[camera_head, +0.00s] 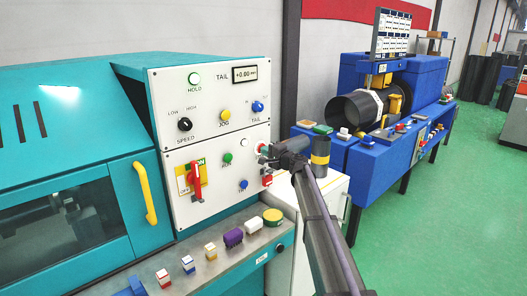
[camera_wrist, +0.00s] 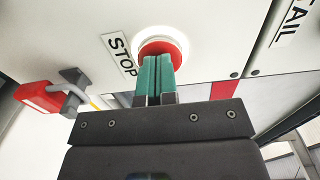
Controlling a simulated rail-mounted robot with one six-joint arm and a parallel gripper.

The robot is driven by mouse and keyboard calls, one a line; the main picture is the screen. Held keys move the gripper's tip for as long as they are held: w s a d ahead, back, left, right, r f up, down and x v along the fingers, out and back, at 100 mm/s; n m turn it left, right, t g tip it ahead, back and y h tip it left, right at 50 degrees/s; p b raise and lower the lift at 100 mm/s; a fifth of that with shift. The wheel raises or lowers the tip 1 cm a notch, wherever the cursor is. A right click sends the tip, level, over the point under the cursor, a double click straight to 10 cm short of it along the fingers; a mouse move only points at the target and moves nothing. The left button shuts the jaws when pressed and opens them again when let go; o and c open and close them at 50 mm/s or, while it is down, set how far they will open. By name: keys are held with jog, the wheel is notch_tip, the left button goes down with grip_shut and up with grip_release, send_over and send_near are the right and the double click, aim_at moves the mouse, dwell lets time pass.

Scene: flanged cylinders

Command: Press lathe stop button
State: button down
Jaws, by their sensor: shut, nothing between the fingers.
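The stop button (camera_wrist: 172,45) is a red round button in a white collar, beside a STOP label (camera_wrist: 119,54) in the wrist view. My gripper (camera_wrist: 158,58) has its two teal fingers shut together, with nothing between them. The fingertips overlap the lower part of the button's red face in that view; I cannot tell whether they touch it or press it in. In the head view my gripper (camera_head: 264,160) is at the right edge of the lathe's white control panel (camera_head: 215,150), and the button is mostly hidden by it or too small to make out.
The panel also carries a red switch handle (camera_head: 195,182), a green button (camera_head: 227,157) and a blue one (camera_head: 243,184). Several small items stand on the ledge below. A blue machine (camera_head: 375,115) stands behind at right.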

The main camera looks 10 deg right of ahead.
jog(key=v, duration=0.5)
jog(key=shift+s+d, duration=0.15)
jog(key=shift+s, duration=0.1)
dwell(0.5)
jog(key=s+a+f+n+g+h, duration=0.15)
jog(key=s+f+n+g, duration=0.35)
jog(key=s, duration=0.7)
jog(key=s+a+f+n+g+h, duration=0.1)
jog(key=s+a+f+n+g, duration=0.3)
jog(key=s+f, duration=0.55)
jog(key=s+d+g+h, duration=0.1)
jog(key=s+g+h, duration=0.1)
jog(key=s, duration=0.7)
jog(key=s+d+f+n+g+h, duration=0.1)
jog(key=s+d+g+h, duration=0.1)
jog(key=s, duration=0.7)
jog(key=s+d+n+g+h+p, duration=0.1)
jog(key=s+h, duration=0.3)
jog(key=s, duration=0.5)
jog(key=shift+s+d+f+g, duration=0.3)
jog(key=shift+d+f+g, duration=0.05)
jog(key=shift+d+g, duration=0.05)
